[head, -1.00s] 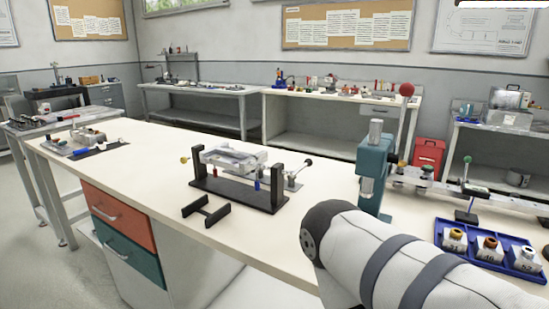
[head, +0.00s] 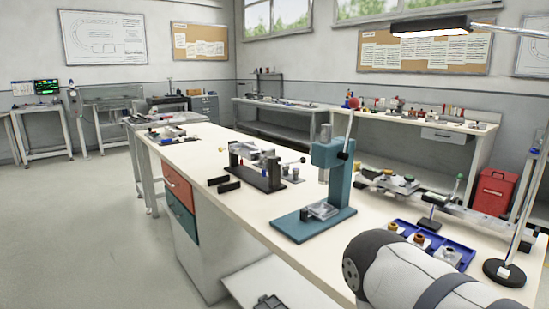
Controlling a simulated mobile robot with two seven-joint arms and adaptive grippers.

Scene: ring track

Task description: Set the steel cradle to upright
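The steel cradle (head: 250,151) is a pale metal, tray-like piece held between the two black uprights of a dark stand (head: 262,183) on the long white bench. It looks roughly level from here, but it is small and its exact tilt is hard to tell. A lever with a dark ball knob (head: 302,160) sticks out at its right and a small yellow knob (head: 222,149) shows at its left. Neither of my grippers is in view. Only a white and dark grey link of my arm shows at the lower right, well apart from the cradle.
A teal press (head: 338,175) stands on the bench in front of the cradle, to its right. A black bracket (head: 225,184) lies left of the stand. A blue tray (head: 402,229) with several parts and a lamp base (head: 506,272) are at the right. Floor at the left is clear.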

